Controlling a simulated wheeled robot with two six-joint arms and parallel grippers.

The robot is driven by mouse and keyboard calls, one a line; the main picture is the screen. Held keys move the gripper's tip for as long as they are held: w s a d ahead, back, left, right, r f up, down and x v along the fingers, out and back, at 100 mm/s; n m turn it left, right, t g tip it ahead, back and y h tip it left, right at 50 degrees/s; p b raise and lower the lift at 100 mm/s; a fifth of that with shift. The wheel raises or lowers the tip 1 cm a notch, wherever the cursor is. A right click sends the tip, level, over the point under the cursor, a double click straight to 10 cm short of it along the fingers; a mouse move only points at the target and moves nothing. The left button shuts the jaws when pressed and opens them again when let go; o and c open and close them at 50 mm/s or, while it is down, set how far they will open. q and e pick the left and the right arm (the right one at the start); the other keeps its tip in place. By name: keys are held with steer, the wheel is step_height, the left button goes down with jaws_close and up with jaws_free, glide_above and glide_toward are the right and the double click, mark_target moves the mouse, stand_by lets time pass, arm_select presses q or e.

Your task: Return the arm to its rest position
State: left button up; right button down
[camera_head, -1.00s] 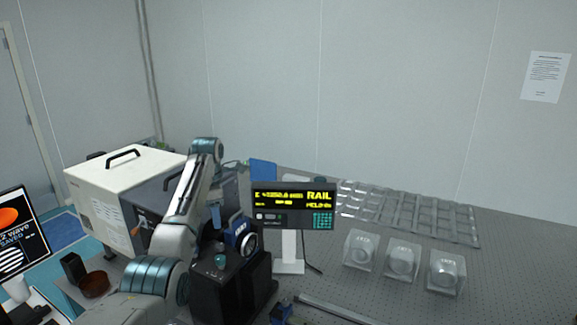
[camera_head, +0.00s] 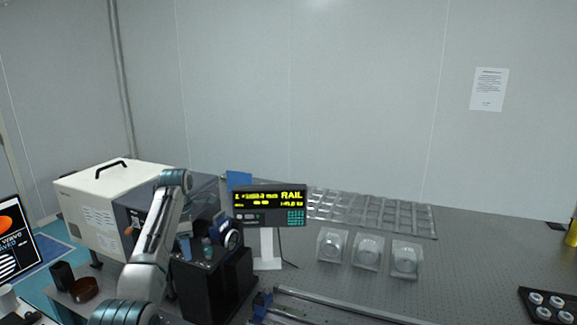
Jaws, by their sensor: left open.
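My left arm (camera_head: 154,240) rises from the bottom left to a teal-banded joint (camera_head: 173,179) in front of the dark-fronted instrument box. My left gripper (camera_head: 186,247) is small and mostly hidden behind the arm, near the black stage block (camera_head: 208,285); it is open, and I see nothing held in it. The block carries a teal knob and a round dark-blue optic mount (camera_head: 229,238). My right gripper is not in view.
A RAIL readout (camera_head: 270,204) stands on a white post behind a long metal rail (camera_head: 340,306). Three clear cases (camera_head: 367,252) and a clear compartment tray (camera_head: 372,211) lie on the optical table. A black tray (camera_head: 548,305) is at right.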

arm_select(q)
steer(key=s+f+m+t+y, duration=0.1)
steer(key=s+f+m, duration=0.4)
steer(key=s+f, duration=0.6)
steer(key=s+f+m+t, duration=0.1)
steer(key=s+f+m, duration=0.5)
steer(key=s+f, duration=0.5)
steer(key=s+d+m+t, duration=0.2)
steer(key=s+m, duration=1)
steer(key=s, duration=1.8)
steer(key=a+f+g+b, duration=0.25)
steer(key=f+b, duration=0.55)
steer(key=f, duration=2.9)
steer(key=s+a+f+b, duration=0.1)
steer(key=s+f+b, duration=0.2)
steer(key=s+f, duration=0.6)
steer(key=s+a+f+b, duration=0.1)
steer(key=s+f+b, duration=0.2)
steer(key=s+f, duration=0.6)
step_height(320, 180, down, 8)
steer(key=shift+s+f, duration=0.2)
steer(key=shift+s, duration=0.05)
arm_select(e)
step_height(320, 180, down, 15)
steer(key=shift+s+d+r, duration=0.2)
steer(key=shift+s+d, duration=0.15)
